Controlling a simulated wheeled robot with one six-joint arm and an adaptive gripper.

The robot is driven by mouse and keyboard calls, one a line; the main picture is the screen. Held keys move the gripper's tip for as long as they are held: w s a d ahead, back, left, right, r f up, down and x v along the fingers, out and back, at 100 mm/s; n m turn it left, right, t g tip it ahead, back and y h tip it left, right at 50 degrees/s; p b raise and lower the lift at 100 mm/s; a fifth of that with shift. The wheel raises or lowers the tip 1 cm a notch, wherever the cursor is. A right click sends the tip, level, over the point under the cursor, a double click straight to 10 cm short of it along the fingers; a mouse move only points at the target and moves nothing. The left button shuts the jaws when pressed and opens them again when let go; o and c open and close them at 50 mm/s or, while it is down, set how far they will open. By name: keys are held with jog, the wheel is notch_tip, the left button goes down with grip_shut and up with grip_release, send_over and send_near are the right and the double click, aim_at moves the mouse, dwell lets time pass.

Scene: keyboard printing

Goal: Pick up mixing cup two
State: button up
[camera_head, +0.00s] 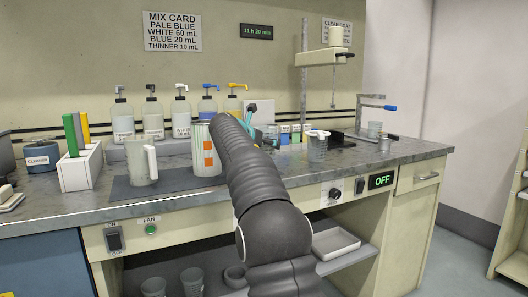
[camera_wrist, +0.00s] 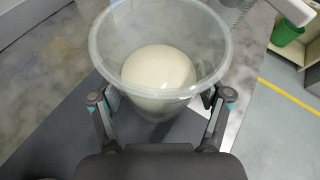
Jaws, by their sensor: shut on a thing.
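A clear mixing cup (camera_wrist: 105,42) with a round white mass inside fills the middle of the wrist view. My gripper (camera_wrist: 161,98) is shut on it, one finger against each side of the wall.
Several pump bottles (camera_head: 181,112) line the back of the bench. A holder with coloured sticks (camera_head: 80,165) stands at left. The bench's front edge is close.

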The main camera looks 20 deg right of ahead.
jog(key=s+d+r, duration=0.3)
jog(key=s+r, duration=0.4)
jog(key=s, duration=0.4)
jog(key=shift+d, duration=0.3)
jog(key=shift+r, duration=0.1)
